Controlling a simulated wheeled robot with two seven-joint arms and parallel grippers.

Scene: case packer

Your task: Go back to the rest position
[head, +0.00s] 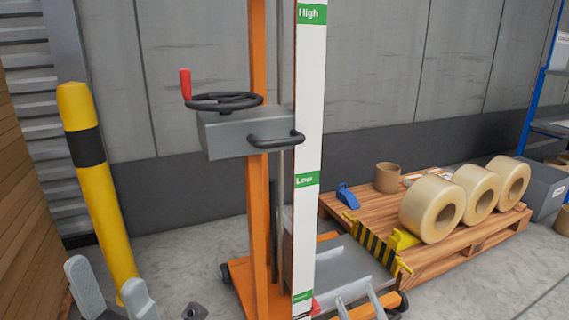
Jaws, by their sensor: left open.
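My left gripper (104,277) shows at the bottom left of the head view. Its two grey fingers stand apart, with nothing between them. It is in front of the lower part of the yellow bollard, and I cannot tell the gap between them. My right gripper is not in view.
An orange-framed case packer (258,200) with a crank handwheel (224,101) and a High/Low post (307,150) stands in the middle. A yellow bollard (97,180) is at left. A wooden pallet (455,262) with tape rolls (425,205) stands at right.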

